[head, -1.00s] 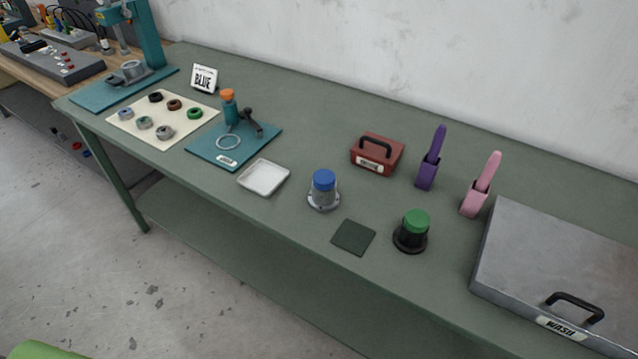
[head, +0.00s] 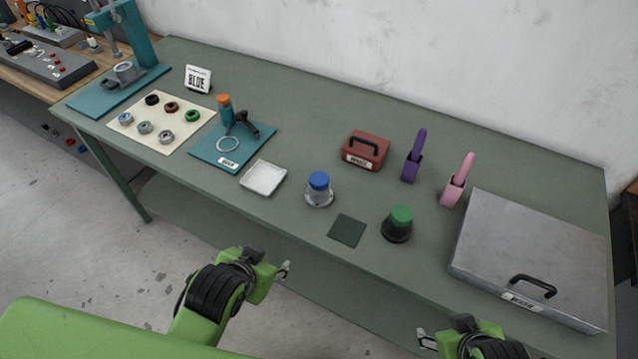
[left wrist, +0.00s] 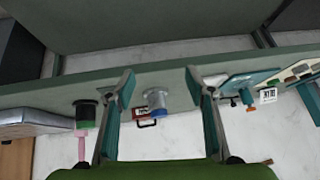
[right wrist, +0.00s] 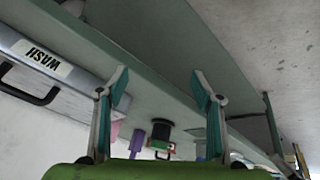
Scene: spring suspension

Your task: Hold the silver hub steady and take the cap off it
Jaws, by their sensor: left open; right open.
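The silver hub (head: 319,196) stands upright on the green table with a blue cap (head: 319,180) on top. In the left wrist view the hub (left wrist: 156,98) shows upside down between the fingers, some way off, with its blue cap (left wrist: 157,111). My left gripper (head: 284,270) is open and empty in front of the table edge, short of the hub. My right gripper (head: 428,339) is open and empty, low at the front right, partly cut off by the frame. In the right wrist view its two fingers (right wrist: 160,90) stand wide apart.
A black hub with a green cap (head: 400,221) stands right of a dark mat (head: 347,231). A white tray (head: 263,178) lies left of the silver hub. A red box (head: 366,150), purple (head: 412,160) and pink (head: 457,182) holders stand behind. The grey WASH case (head: 533,255) fills the right end.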

